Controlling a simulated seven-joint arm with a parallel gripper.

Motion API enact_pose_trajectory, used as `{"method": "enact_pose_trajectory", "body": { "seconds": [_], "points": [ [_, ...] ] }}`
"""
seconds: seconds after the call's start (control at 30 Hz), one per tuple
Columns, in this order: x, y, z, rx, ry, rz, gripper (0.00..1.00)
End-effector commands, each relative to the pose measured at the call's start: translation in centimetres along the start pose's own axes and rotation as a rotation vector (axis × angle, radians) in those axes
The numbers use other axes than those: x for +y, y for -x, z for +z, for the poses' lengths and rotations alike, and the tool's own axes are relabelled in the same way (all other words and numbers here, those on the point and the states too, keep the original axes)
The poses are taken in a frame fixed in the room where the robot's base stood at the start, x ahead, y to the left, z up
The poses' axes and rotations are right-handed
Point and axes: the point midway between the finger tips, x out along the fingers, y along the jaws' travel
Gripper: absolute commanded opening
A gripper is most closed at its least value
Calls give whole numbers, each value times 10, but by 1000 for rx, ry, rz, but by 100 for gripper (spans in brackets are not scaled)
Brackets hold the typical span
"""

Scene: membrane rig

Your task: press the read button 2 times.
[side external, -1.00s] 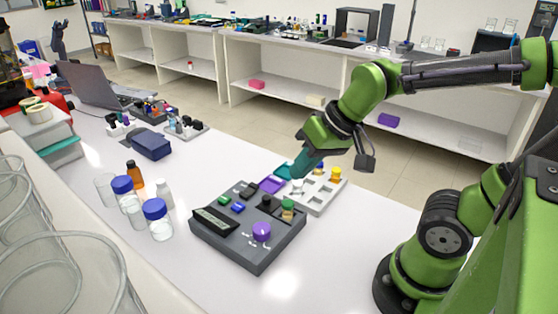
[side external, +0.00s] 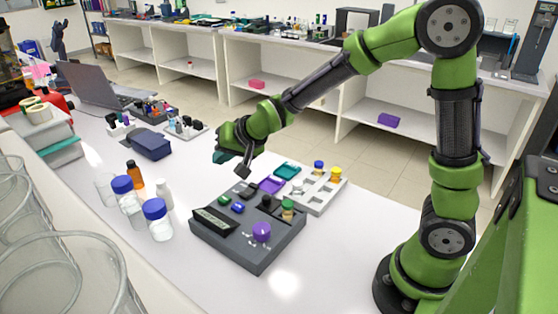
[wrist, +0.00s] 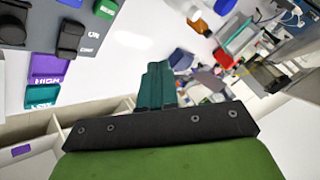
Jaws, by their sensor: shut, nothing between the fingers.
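The dark grey rig box (side external: 256,252) stands on the white bench in the side view. On its top are a display (side external: 214,219), a green button (side external: 224,200), a blue button (side external: 238,207), a black knob (side external: 266,201) and a purple dial (side external: 261,231). I cannot read which button is the read button. My gripper (side external: 219,157) is shut and empty, held above and behind the box's far left edge, apart from the buttons. Its teal fingers (wrist: 158,82) show together in the wrist view. There, the green button (wrist: 106,9) and part of the blue button (wrist: 71,2) show at the top edge.
A pale tray (side external: 318,197) with yellow and blue-topped pieces stands behind the box, beside a purple tray (side external: 271,185) and a teal tray (side external: 287,171). Blue-capped bottles (side external: 157,219) stand left of the box. A dark blue case (side external: 151,145) lies farther back. Bench in front is clear.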

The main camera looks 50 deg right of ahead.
Motion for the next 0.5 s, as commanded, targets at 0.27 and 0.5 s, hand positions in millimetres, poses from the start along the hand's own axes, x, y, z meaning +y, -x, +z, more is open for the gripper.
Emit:
{"method": "enact_pose_trajectory", "body": {
  "seconds": [0.27,0.5],
  "points": [
    [2,-2,2,-2,2,2,0],
    [17,-20,16,-5,0,6,0]
  ]
}}
